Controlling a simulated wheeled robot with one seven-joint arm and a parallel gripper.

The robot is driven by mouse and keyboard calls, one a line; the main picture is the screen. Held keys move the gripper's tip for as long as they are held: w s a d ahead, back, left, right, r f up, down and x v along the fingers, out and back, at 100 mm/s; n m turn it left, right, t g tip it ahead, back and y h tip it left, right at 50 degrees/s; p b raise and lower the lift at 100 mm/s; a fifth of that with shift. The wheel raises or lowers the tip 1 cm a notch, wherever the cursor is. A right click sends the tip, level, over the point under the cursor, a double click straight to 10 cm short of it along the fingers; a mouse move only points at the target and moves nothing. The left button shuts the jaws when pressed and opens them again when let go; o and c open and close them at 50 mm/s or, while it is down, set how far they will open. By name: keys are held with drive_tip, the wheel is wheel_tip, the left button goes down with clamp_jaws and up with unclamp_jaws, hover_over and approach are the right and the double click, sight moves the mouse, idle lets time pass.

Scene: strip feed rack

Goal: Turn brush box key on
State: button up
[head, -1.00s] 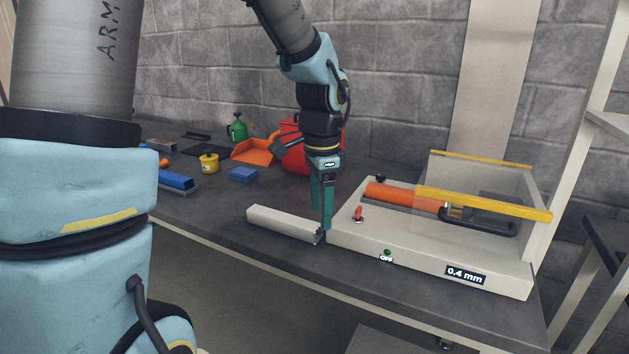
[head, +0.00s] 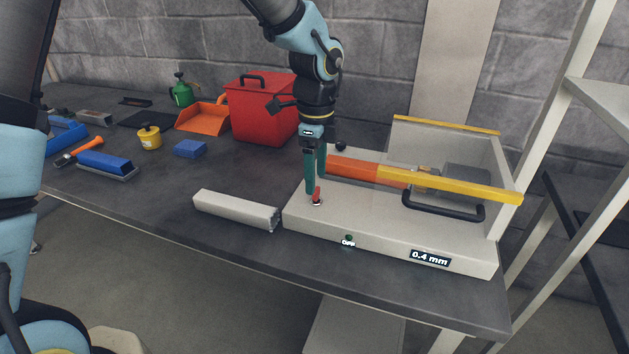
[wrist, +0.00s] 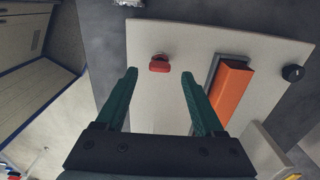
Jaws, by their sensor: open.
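The brush box (head: 380,233) is a low pale box at the right end of the bench, with an orange roller part (head: 352,169) on top. Its red key (head: 317,197) stands on the top near the left end; it also shows in the wrist view (wrist: 158,63). My gripper (head: 313,186) points down just above the key. In the wrist view my gripper (wrist: 160,74) is open and empty, its green fingers apart with the key between and beyond their tips.
A yellow bar (head: 450,186) and a black handle (head: 443,211) lie right of the key. A pale bar (head: 236,209) lies left of the box. A red bin (head: 262,112) stands behind.

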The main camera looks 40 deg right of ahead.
sight(316, 195)
drive_tip(key=shift+f, duration=1.75)
clamp_jaws()
